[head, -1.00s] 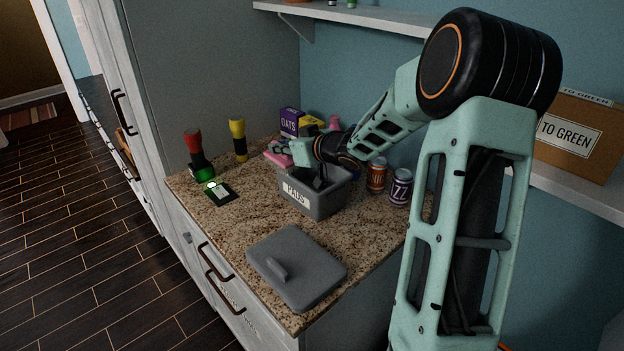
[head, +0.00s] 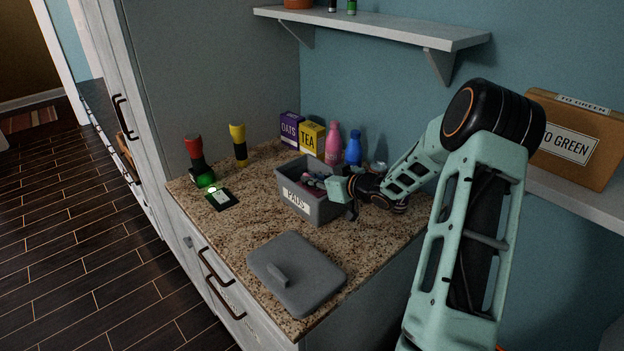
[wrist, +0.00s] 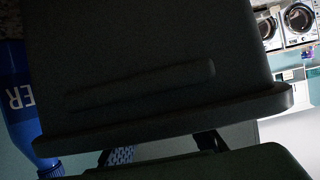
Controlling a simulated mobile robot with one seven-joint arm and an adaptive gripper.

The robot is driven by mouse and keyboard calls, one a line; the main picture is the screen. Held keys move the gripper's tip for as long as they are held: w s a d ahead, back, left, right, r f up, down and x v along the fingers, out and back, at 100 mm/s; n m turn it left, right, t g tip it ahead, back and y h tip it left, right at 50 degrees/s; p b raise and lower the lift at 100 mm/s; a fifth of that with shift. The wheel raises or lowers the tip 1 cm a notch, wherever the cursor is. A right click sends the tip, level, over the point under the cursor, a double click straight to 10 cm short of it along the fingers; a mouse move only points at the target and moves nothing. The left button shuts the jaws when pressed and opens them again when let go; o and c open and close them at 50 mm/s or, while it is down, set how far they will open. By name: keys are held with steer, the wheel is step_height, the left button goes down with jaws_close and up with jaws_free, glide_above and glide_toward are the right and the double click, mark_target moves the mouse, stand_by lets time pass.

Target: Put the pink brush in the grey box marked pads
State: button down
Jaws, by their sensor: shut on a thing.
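The grey box marked pads (head: 323,212) stands open on the counter, its label facing front left. My gripper (head: 318,181) is at the right side of the box, reaching over its rim. It is shut on the pink brush (head: 312,182), of which only small pink patches show inside the box opening; the fingers and box walls hide the rest. In the wrist view a dark box wall (wrist: 160,60) with its rim fills most of the picture, and the brush cannot be made out.
The grey lid (head: 305,285) lies in front of the box. Behind stand the oats box (head: 290,128), tea box (head: 311,137), pink bottle (head: 333,146) and blue bottle (head: 353,150). Red (head: 195,150) and yellow (head: 238,143) torches stand left. My arm hides the cans' area.

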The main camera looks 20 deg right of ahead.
steer(key=shift+f+b, duration=0.35)
steer(key=shift+f, duration=0.25)
steer(key=c, duration=1.9)
jaws_free()
steer(key=shift+s+f, duration=0.1)
steer(key=shift+c, duration=0.2)
steer(key=r+v, duration=0.1)
steer(key=v, duration=1.1)
steer(key=shift+r+p, duration=0.2)
steer(key=shift+p, duration=0.1)
